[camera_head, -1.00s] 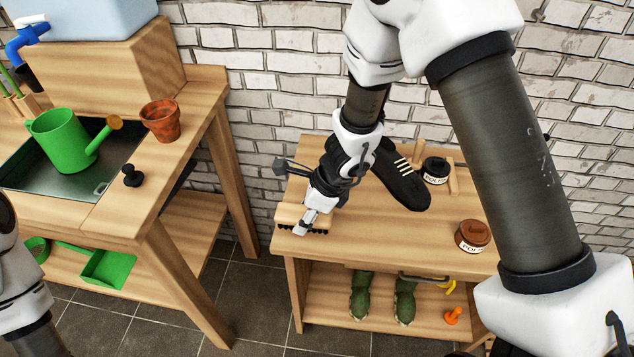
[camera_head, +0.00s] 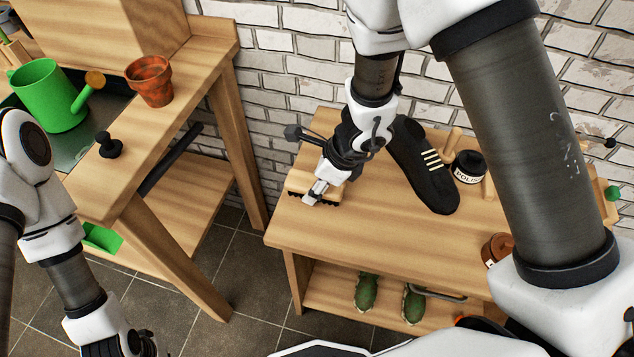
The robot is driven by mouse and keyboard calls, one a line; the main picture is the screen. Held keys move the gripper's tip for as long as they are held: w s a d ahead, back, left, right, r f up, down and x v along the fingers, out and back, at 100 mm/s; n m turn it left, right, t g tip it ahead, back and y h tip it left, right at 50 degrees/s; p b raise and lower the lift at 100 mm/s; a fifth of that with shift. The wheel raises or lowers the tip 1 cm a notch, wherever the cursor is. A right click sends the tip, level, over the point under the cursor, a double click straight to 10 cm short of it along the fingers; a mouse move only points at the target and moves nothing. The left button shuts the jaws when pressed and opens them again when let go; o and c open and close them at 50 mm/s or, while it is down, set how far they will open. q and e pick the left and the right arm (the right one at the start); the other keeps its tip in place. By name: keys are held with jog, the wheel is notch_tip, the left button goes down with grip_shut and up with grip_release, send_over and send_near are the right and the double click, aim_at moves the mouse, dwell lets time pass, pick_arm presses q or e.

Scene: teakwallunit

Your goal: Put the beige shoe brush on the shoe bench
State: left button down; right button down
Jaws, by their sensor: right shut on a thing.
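The beige shoe brush (camera_head: 299,184) has a pale wooden back and dark bristles. It is at the left end of the shoe bench (camera_head: 340,238), close to the bench top; I cannot tell whether the bristles touch the wood. My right gripper (camera_head: 317,193) is shut on the brush from above and hides part of it. My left gripper (camera_head: 135,348) is at the bottom left edge, partly cut off, over the floor; its fingers are too unclear to read.
Black shoes (camera_head: 425,170), a black polish tin (camera_head: 467,167) and a brown polish tin (camera_head: 496,250) are on the bench top. Green boots (camera_head: 366,292) stand on its lower shelf. A potting table with a green watering can (camera_head: 48,95) and terracotta pot (camera_head: 150,80) is at left. The front bench top is clear.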

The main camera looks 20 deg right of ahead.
jog(key=c, duration=1)
grip_release()
jog(key=shift+f, duration=0.25)
jog(key=o, duration=0.5)
jog(key=shift+w+d, duration=0.1)
jog(key=shift+c, duration=0.2)
jog(key=shift+r, duration=0.1)
jog(key=shift+r, duration=0.15)
jog(key=shift+r+p, duration=0.35)
jog(key=p+v, duration=0.4)
jog(key=v, duration=0.7)
jog(key=shift+d+r, duration=0.15)
